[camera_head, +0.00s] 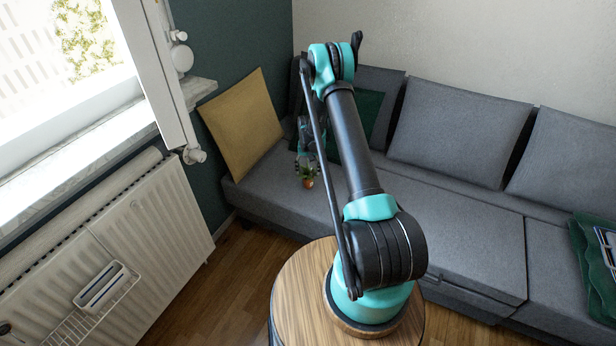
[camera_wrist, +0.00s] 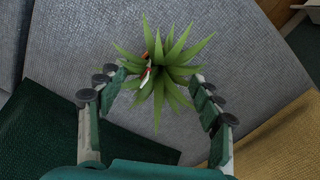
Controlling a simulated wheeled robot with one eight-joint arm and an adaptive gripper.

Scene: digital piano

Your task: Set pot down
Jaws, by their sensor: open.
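The pot (camera_head: 308,183) is small and orange-brown with a spiky green plant in it. In the head view it is at the left end of the grey sofa's seat. In the wrist view the plant's green leaves (camera_wrist: 165,68) fill the middle and hide the pot below. My gripper (camera_wrist: 163,100) is open, with one finger on each side of the plant and gaps to the leaves' centre. In the head view my gripper (camera_head: 306,150) is just above the pot, partly behind my arm. I cannot tell whether the pot touches the seat.
A yellow cushion (camera_head: 241,122) leans at the sofa's left end, and a dark green cushion (camera_head: 368,112) stands behind my arm. A radiator (camera_head: 150,235) and window are at left.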

